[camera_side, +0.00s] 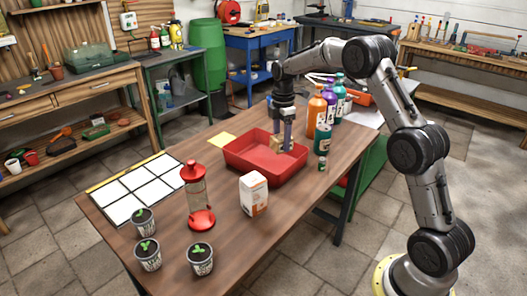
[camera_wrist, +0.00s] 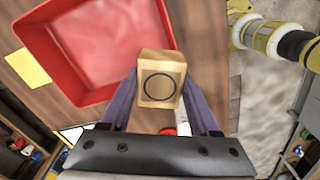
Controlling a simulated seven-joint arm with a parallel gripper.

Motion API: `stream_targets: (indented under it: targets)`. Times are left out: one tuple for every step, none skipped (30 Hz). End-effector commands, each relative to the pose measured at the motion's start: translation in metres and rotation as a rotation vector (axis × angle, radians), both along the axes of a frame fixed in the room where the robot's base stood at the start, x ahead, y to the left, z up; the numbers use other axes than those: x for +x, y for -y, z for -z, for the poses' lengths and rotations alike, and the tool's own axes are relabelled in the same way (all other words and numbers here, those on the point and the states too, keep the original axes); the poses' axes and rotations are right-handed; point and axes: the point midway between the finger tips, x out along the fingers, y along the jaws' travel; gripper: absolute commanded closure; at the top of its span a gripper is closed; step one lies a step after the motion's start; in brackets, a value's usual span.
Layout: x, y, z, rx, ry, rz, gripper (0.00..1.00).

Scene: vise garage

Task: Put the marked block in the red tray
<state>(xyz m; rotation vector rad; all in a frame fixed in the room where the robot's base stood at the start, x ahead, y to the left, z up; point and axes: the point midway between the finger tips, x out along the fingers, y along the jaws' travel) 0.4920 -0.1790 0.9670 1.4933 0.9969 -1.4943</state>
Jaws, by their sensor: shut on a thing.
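The marked block (camera_wrist: 161,78) is light wood with a dark circle on the face toward the wrist camera. My gripper (camera_wrist: 160,92) is shut on it, one finger on each side. In the side view my gripper (camera_side: 282,141) points down with the block (camera_side: 276,145) between its fingertips, over the right part of the red tray (camera_side: 243,163). In the wrist view the block overlaps the lower right wall of the tray (camera_wrist: 100,94). I see nothing else in the tray. I cannot tell the block's exact height.
Several bottles (camera_side: 316,114) stand close right of the tray. A white carton (camera_side: 253,194) and a red-capped lantern-like feeder (camera_side: 197,198) stand in front. Potted seedlings (camera_side: 148,254) and a white tile panel (camera_side: 135,188) are at the left. A yellow note (camera_side: 222,141) lies behind the tray.

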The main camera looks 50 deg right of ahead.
Motion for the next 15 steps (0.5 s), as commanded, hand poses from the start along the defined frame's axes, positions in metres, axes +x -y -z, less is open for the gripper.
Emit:
stream_targets:
  targets:
    - [0.01,0.003,0.005,0.0,0.001,-0.001,0.95]
    - [0.015,0.005,0.008,0.0,0.001,-0.001,0.95]
    - [0.022,0.007,0.011,0.0,0.001,-0.001,0.95]
    - [0.027,0.009,0.013,0.0,0.001,-0.001,0.95]
    - [0.032,0.011,0.015,-0.001,0.002,-0.001,0.95]
    - [0.038,0.013,0.018,0.0,0.001,-0.001,0.95]
    - [0.042,0.015,0.02,0.0,0.001,-0.001,0.95]
    - [0.047,0.016,0.023,-0.001,0.002,-0.001,0.95]
    - [0.053,0.018,0.025,-0.001,0.002,-0.002,0.95]
    - [0.057,0.02,0.027,0.0,0.001,-0.002,0.95]
    - [0.061,0.021,0.029,-0.001,0.003,-0.002,0.95]
    - [0.067,0.023,0.032,-0.001,0.002,-0.002,0.95]
    - [0.07,0.025,0.035,0.0,0.0,-0.002,0.95]
    - [0.074,0.026,0.041,0.0,0.0,-0.002,0.95]
    - [0.078,0.027,0.046,0.0,0.001,-0.002,0.95]
